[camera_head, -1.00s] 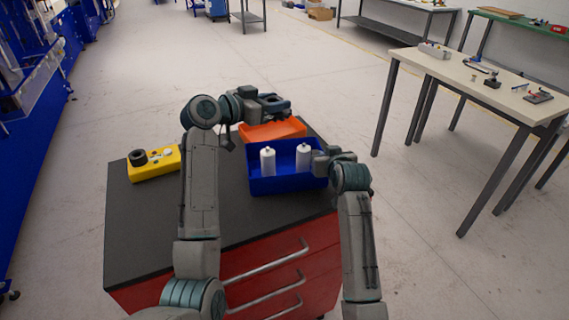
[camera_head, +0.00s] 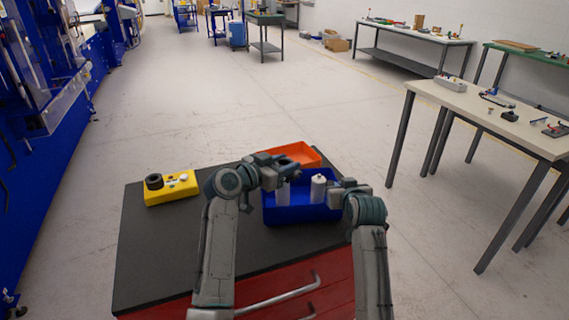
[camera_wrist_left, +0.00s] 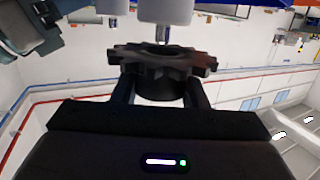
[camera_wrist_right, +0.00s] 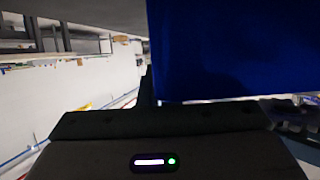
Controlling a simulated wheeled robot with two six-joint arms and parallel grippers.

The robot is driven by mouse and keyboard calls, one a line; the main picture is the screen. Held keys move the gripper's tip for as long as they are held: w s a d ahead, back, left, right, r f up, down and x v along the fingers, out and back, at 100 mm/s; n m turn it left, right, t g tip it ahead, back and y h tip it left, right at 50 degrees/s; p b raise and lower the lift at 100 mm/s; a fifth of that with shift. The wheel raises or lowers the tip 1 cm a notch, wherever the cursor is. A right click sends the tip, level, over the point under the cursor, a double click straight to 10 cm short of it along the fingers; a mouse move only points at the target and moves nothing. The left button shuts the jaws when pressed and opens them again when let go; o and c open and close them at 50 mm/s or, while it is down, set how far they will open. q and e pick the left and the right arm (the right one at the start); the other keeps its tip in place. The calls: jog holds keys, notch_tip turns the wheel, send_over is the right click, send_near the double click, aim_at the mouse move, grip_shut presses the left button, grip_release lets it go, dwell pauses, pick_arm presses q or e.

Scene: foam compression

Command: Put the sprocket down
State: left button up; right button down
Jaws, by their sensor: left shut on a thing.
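My left gripper (camera_head: 296,173) is shut on the dark toothed sprocket (camera_wrist_left: 150,62), its fingers on either side of the hub in the left wrist view. In the head view it is above the left part of the blue bin (camera_head: 305,214), where the sprocket is hard to make out. Two white bottles (camera_head: 318,188) stand in the bin; the gripper partly covers the left one. In the left wrist view, bottle nozzles show close to the sprocket. My right gripper (camera_head: 345,187) is at the bin's right side. In the right wrist view, the blue wall hides most of its jaws.
An orange tray (camera_head: 311,154) lies behind the blue bin. A yellow block (camera_head: 160,198) with a black ring and pale knobs sits at the left of the dark cart top (camera_head: 150,255). The cart top's left middle is clear. A pale table (camera_head: 440,96) stands apart at the right.

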pick_arm(q)
jog(key=shift+r, duration=0.1)
jog(key=shift+f, duration=0.6)
jog(key=o, duration=1.3)
jog(key=shift+r, duration=0.25)
jog(key=v, duration=1.2)
jog(key=shift+r, duration=0.25)
pick_arm(e)
jog(key=c, duration=1.6)
grip_release()
jog(key=shift+o, duration=0.2)
